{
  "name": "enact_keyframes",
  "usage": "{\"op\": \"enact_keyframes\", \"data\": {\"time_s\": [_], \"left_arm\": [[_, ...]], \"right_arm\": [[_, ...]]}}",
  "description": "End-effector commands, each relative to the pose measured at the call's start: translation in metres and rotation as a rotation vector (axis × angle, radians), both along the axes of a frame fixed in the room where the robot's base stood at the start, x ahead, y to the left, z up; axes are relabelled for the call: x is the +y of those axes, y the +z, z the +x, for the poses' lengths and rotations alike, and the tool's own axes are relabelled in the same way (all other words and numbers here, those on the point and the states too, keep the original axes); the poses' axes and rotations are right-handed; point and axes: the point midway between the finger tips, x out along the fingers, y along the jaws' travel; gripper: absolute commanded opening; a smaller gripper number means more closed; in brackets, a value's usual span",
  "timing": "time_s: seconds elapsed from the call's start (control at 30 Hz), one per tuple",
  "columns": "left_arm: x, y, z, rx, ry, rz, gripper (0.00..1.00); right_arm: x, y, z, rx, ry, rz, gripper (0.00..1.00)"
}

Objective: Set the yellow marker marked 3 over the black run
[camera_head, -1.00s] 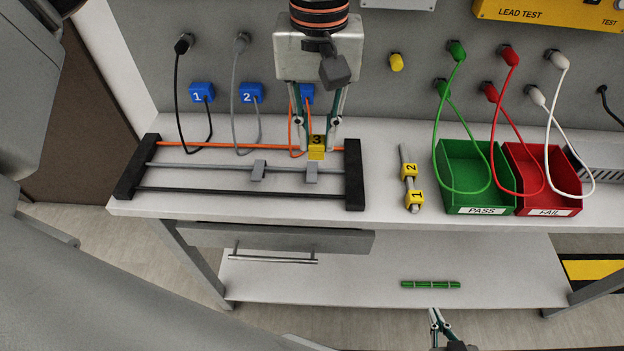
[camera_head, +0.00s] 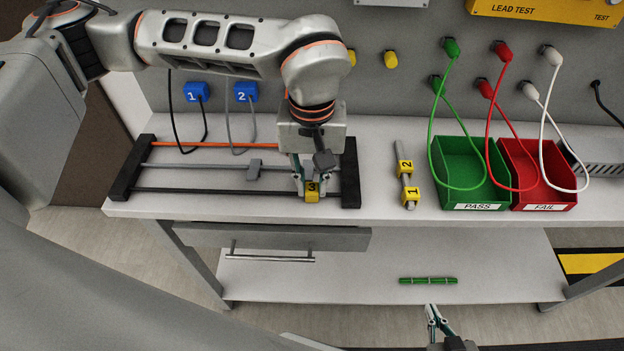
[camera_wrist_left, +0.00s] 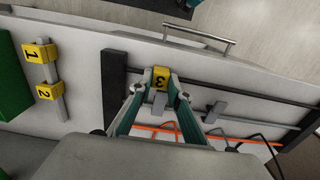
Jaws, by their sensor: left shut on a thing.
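The yellow marker marked 3 (camera_head: 312,191) is held between the fingertips of my left gripper (camera_head: 311,183). In the left wrist view the marker (camera_wrist_left: 161,77) sits between the two teal fingers, which are closed on it. It overlaps the black run (camera_head: 220,190), the front rod of the rack, near its right end. I cannot tell whether it touches the rod. The orange run (camera_head: 215,145) is at the back and the grey run (camera_head: 200,167) in the middle. My right gripper (camera_head: 432,308) is low at the bottom edge, apart from everything; its opening is unclear.
Yellow markers 2 (camera_head: 405,167) and 1 (camera_head: 412,194) are on a short rod. Green (camera_head: 439,178) and red (camera_head: 570,190) bins stand right.

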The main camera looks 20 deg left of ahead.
Motion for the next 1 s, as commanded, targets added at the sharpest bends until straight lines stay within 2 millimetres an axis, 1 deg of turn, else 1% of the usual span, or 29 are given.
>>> {"op": "enact_keyframes", "data": {"time_s": [0.13, 0.27, 0.3, 0.33, 0.6, 0.73, 0.87, 1.0], "left_arm": [[0.000, 0.000, 0.000, 0.000, 0.000, 0.000, 0.07], [0.000, -0.004, 0.000, 0.001, -0.001, 0.000, 0.07], [0.000, -0.003, 0.000, 0.001, -0.001, 0.000, 0.28], [0.000, -0.003, 0.000, 0.001, -0.001, 0.000, 0.34], [0.000, -0.002, 0.000, 0.001, 0.000, 0.001, 0.34], [0.000, 0.005, 0.001, -0.002, 0.000, 0.000, 0.34], [0.000, 0.024, 0.001, -0.004, 0.000, 0.000, 0.34], [0.000, 0.054, 0.002, -0.005, 0.000, -0.001, 0.34]], "right_arm": [[0.000, -0.001, 0.000, 0.000, 0.000, 0.000, 0.00], [0.000, -0.005, -0.001, 0.002, 0.000, 0.001, 0.00], [0.000, -0.004, -0.001, 0.002, 0.000, 0.001, 0.00], [0.000, -0.003, -0.001, 0.002, -0.001, 0.000, 0.00], [0.000, -0.002, 0.000, 0.000, -0.001, 0.001, 0.00], [0.000, 0.002, 0.001, -0.003, 0.000, 0.000, 0.00], [0.000, 0.003, 0.002, -0.006, 0.000, 0.001, 0.00], [0.000, 0.003, 0.002, -0.006, 0.000, 0.001, 0.00]]}}
